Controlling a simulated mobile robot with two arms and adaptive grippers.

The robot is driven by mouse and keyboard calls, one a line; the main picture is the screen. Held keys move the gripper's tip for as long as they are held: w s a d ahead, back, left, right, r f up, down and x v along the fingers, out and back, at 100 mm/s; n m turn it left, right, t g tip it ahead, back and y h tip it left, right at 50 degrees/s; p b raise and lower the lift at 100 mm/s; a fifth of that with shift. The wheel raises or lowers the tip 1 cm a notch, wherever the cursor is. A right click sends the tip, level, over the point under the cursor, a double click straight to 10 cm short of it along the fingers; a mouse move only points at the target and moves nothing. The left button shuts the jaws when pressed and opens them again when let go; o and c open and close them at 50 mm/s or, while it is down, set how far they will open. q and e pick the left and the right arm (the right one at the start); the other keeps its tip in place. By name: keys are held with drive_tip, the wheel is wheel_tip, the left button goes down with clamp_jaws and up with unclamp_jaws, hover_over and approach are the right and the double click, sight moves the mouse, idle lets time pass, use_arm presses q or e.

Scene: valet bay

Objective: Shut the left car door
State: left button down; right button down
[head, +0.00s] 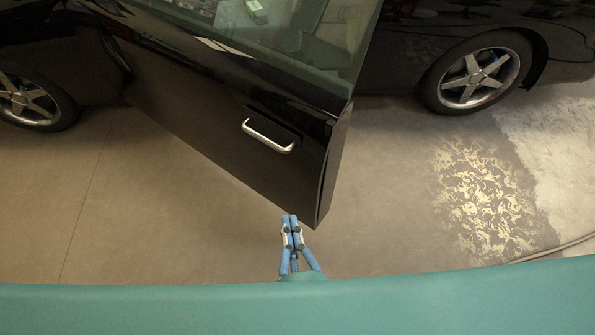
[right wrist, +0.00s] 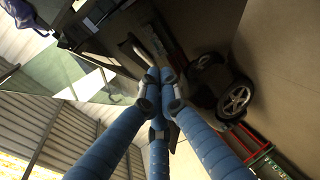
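The black car door (head: 215,110) stands open in the head view, swung out from the car toward me, with its free edge near the middle. Its silver handle (head: 268,140) is on the outer panel near that edge. My right gripper (head: 290,218) is in front of the door's lower free corner, its blue fingers together and nothing seen between them. I cannot tell whether it touches the door. The right wrist view shows the fingertips (right wrist: 160,76) close together, with dark car parts beyond. My left gripper is not in view.
The black car's front wheel (head: 47,97) is at the left and another wheel (head: 476,76) at the right. Brown floor (head: 160,215) is clear beside the door. A pale worn patch (head: 485,205) and a hose or cable (head: 555,248) lie at the right.

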wheel_tip(320, 180, up, 4)
drive_tip(key=w+t, duration=0.1)
drive_tip(key=w, duration=0.1)
drive_tip(key=w+d+f+p, duration=0.2)
drive_tip(key=w+p, duration=0.2)
drive_tip(key=w, duration=0.7)
drive_tip(key=shift+f, duration=0.25)
drive_tip(key=shift+w, duration=0.1)
